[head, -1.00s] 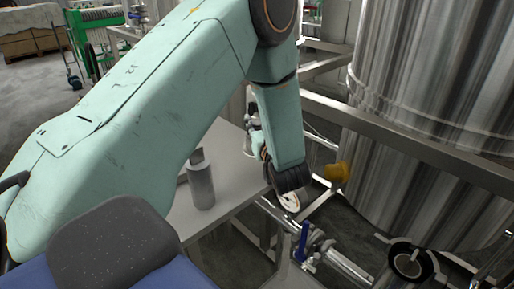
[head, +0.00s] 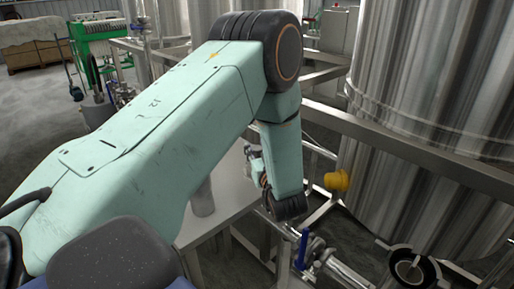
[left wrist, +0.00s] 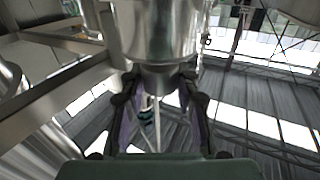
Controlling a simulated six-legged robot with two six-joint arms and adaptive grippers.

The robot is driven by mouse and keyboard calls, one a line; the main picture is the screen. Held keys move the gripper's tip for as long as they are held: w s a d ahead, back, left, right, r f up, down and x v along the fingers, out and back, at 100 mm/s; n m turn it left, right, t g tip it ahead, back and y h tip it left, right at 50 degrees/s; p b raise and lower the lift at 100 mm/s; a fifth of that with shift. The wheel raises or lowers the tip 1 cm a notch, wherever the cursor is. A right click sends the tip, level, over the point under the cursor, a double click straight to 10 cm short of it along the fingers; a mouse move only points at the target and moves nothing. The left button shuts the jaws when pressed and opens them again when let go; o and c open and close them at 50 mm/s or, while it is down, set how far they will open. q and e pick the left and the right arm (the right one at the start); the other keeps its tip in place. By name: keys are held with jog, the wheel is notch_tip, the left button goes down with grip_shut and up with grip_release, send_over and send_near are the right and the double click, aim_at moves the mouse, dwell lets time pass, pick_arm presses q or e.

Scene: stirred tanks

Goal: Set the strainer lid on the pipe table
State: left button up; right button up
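My left gripper (head: 256,168) is partly hidden behind its own forearm in the head view, above the right edge of the grey table (head: 226,205). In the left wrist view, the fingers of this gripper (left wrist: 160,95) stand on both sides of the narrow neck of a shiny metal piece (left wrist: 162,30), which looks like the strainer lid. The fingers appear to touch the neck, and the wide part lies beyond them. My right gripper is not in view.
A grey bottle (head: 203,200) stands on the table, partly behind my arm. Pipework with a blue valve handle (head: 303,248) and a round black-rimmed opening (head: 407,266) lies at lower right. A yellow knob (head: 337,181), a steel rail and a large tank (head: 430,110) stand on the right.

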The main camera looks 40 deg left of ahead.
pick_arm(q)
jog(key=o, duration=0.4)
jog(key=shift+w+d, duration=0.1)
jog(key=shift+c, duration=0.2)
jog(key=shift+r, duration=0.1)
jog(key=shift+r, duration=0.2)
jog(key=p+v, duration=0.1)
jog(key=v, duration=1.1)
jog(key=shift+f, duration=0.1)
